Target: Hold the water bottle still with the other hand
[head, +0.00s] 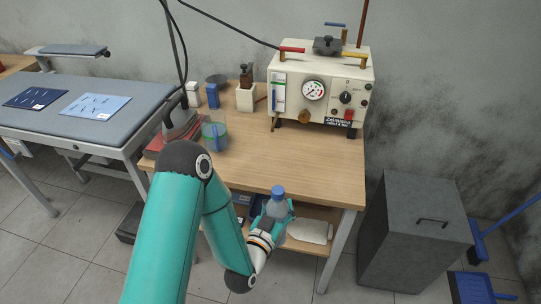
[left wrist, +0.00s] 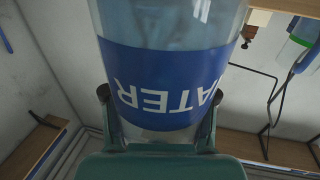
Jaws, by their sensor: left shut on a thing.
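The water bottle (head: 277,208) is clear with a blue cap and stands roughly upright in front of the wooden table's front edge in the head view. My left gripper (head: 276,216) is shut on its body. In the left wrist view the bottle (left wrist: 165,85) fills the middle, with its blue WATER label upside down. The two dark fingers of my left gripper (left wrist: 160,97) lie on either side of the label. The lower part of the bottle is partly hidden by the gripper in the head view. My right gripper is in neither view.
The wooden table (head: 300,165) has a clear middle and front. A grey cabinet (head: 415,230) stands right of the table, a padded bench (head: 90,125) left.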

